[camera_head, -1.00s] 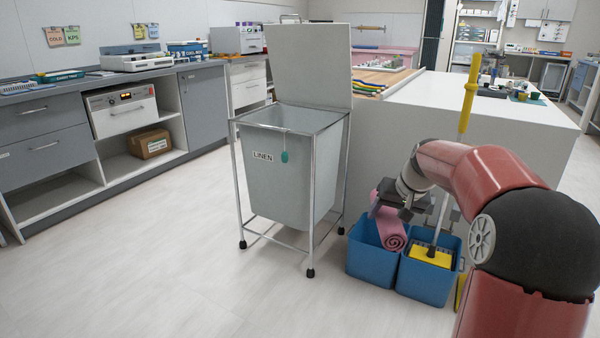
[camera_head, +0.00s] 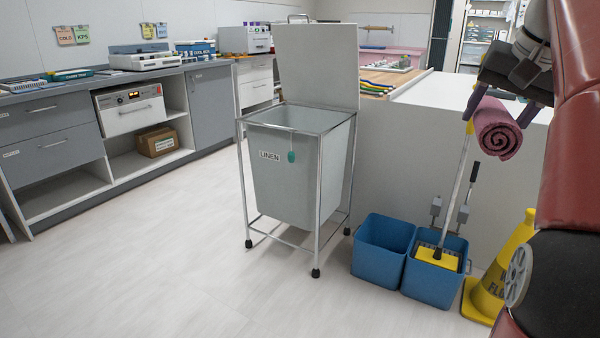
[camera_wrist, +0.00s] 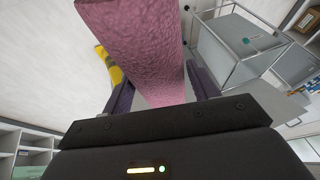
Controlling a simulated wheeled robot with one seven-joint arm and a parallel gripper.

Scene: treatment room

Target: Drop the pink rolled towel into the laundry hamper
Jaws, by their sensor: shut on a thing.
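The pink rolled towel (camera_head: 497,128) is in my gripper (camera_head: 503,107), held high at the upper right of the head view, above the mop and the buckets. In the wrist view the towel (camera_wrist: 143,45) lies between the two purple fingers of my gripper (camera_wrist: 155,88), which are shut on it. The laundry hamper (camera_head: 293,180) is a grey bin in a metal frame on wheels, labelled LINEN, with its lid (camera_head: 318,66) standing open. The hamper stands left of my gripper and apart from it. It also shows at the upper right of the wrist view (camera_wrist: 233,50).
Two blue buckets (camera_head: 379,262) stand right of the hamper; the left one looks empty, the right one holds a yellow mop head (camera_head: 437,257). A yellow floor sign (camera_head: 500,275) stands beside them. A white counter block (camera_head: 420,150) is behind. Floor at left is clear.

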